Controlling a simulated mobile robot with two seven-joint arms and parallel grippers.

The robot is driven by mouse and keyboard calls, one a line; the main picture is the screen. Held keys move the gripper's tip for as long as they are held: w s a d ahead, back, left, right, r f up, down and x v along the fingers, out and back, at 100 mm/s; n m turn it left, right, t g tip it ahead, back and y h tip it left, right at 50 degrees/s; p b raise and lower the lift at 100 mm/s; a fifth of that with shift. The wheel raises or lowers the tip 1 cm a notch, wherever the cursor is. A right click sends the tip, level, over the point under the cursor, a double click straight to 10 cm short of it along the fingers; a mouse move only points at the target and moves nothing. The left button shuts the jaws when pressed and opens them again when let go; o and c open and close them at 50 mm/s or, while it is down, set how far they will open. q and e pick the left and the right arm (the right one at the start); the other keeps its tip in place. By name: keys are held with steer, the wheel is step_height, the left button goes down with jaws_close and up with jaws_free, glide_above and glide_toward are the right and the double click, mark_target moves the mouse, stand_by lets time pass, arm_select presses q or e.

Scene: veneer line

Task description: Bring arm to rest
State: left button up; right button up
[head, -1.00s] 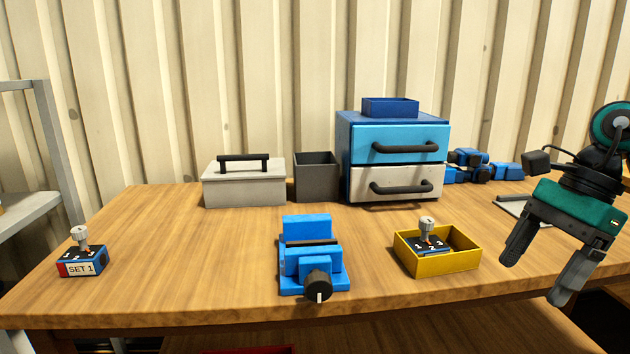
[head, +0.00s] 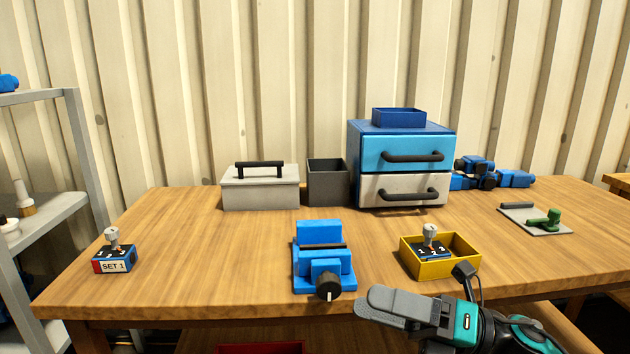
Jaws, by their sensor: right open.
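My right gripper (head: 385,308) is at the bottom of the head view, in front of the table's front edge and below the yellow tray. It points left, and its jaws are open with nothing visible between them. My left gripper is not in view. The wooden table (head: 200,240) spans the view. On it, the yellow tray (head: 436,269) holds a small dark device with a knob (head: 430,244). A blue vise (head: 323,262) stands left of the tray, apart from the gripper.
A device labelled SET 1 (head: 114,258) stands at the table's left. A lidded grey box (head: 260,190), a dark open bin (head: 328,183) and a drawer unit (head: 402,165) stand at the back. A clipboard-like plate (head: 537,222) with a green part lies right. A grey shelf (head: 60,210) stands left.

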steer(key=d+f+m+t+h+p, duration=0.15)
steer(key=f+m+t+h, duration=0.3)
steer(key=m, duration=0.45)
steer(key=d+f+m+t+h, duration=0.25)
steer(key=m+t, duration=0.25)
steer(key=m, duration=0.3)
steer(key=d+f+m+t+h+p, duration=0.1)
steer(key=f+m+t+h, duration=0.35)
steer(key=m, duration=0.45)
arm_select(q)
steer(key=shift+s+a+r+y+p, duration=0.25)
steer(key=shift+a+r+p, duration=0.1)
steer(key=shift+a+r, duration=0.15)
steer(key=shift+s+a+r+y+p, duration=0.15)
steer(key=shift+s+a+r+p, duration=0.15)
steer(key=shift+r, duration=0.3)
arm_select(e)
steer(key=s+d+f+m+g+h, duration=0.2)
steer(key=s+f+m+g+h, duration=0.1)
steer(key=s+f+m, duration=0.3)
steer(key=s+d+f+m+g+h, duration=0.2)
steer(key=s+f+m, duration=0.4)
steer(key=f, duration=0.4)
steer(key=shift+s+m+g+h, duration=0.3)
steer(key=shift+m+g+h, duration=0.1)
steer(key=shift+g+h, duration=0.55)
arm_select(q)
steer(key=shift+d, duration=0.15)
arm_select(e)
steer(key=shift+c, duration=0.3)
